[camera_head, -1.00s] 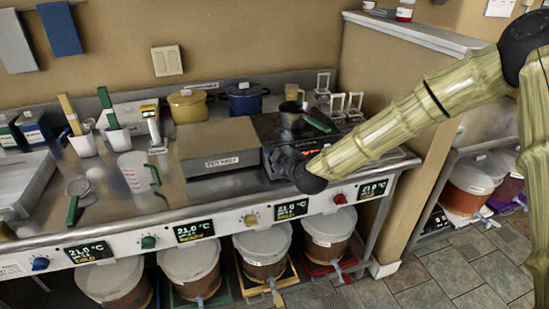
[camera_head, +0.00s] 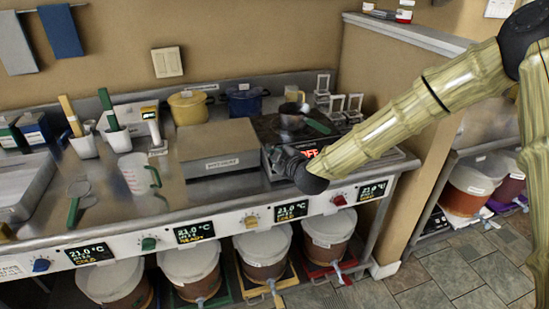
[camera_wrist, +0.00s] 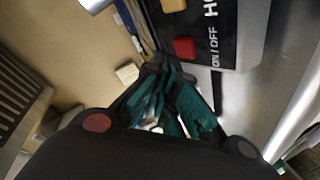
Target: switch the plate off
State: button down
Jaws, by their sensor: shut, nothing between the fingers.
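The hot plate (camera_head: 268,128) is a dark unit at the right of the counter, with a small pot (camera_head: 291,117) on its top. Red lit letters (camera_head: 311,153) on its front seem to read OFF, partly behind my arm. In the wrist view its dark front (camera_wrist: 228,40) shows ON/OFF lettering beside a red button (camera_wrist: 184,47). My gripper (camera_head: 284,158) is at the plate's front left. In the wrist view my gripper (camera_wrist: 155,62) is shut and empty, its fingertips close to the red button; I cannot tell whether they touch it.
A grey box (camera_head: 218,146) stands left of the plate. Glassware holders (camera_head: 345,104) stand to its right. Below, the counter front (camera_head: 219,229) carries knobs and displays, with lidded buckets (camera_head: 263,243) underneath. A partition wall (camera_head: 394,62) rises at the right.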

jog(key=shift+s+r, duration=0.15)
jog(key=shift+r, duration=0.05)
jog(key=s+r+p, duration=0.2)
jog(key=r, duration=0.1)
jog(key=d+r+p, duration=0.1)
jog(key=r, duration=0.1)
jog(key=shift+s+r, duration=0.1)
jog(key=shift+s, duration=0.3)
dwell(0.3)
dwell(0.4)
